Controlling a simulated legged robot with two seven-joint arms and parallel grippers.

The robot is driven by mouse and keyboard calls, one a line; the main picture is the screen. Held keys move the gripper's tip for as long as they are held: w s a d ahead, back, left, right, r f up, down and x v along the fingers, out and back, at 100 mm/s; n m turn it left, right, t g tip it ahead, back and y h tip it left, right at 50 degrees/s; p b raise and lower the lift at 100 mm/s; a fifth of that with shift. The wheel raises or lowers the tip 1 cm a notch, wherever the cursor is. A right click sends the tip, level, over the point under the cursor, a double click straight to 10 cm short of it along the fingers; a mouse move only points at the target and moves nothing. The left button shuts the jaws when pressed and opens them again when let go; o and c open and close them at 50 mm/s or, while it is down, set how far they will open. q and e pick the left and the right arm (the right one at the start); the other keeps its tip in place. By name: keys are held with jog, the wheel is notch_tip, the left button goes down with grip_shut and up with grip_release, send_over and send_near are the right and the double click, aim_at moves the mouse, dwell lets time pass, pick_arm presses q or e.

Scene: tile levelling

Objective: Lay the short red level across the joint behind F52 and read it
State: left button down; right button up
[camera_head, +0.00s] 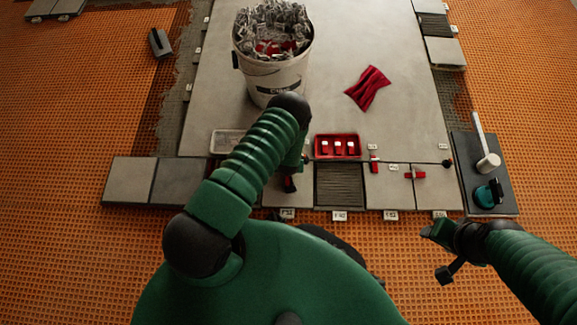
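The F52 label (288,213) stands at the front edge of the tile row. My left arm reaches over the tile behind it, and my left gripper (290,184) is low there, mostly hidden by the forearm. A small dark red piece shows at its tip; I cannot tell whether this is the short red level or whether the fingers hold it. The joint behind F52 is largely covered by my arm.
A red tray (338,158) holds red-and-white pieces. Similar pieces sit on the tiles (415,174). A bucket of clips (271,80) and a red cloth (368,88) are on the large slab. A dark board (481,150) at right bears a white-handled mallet and a teal tool.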

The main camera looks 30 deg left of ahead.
dwell(0.5)
pick_arm(q)
jog(key=c, duration=1.2)
grip_release()
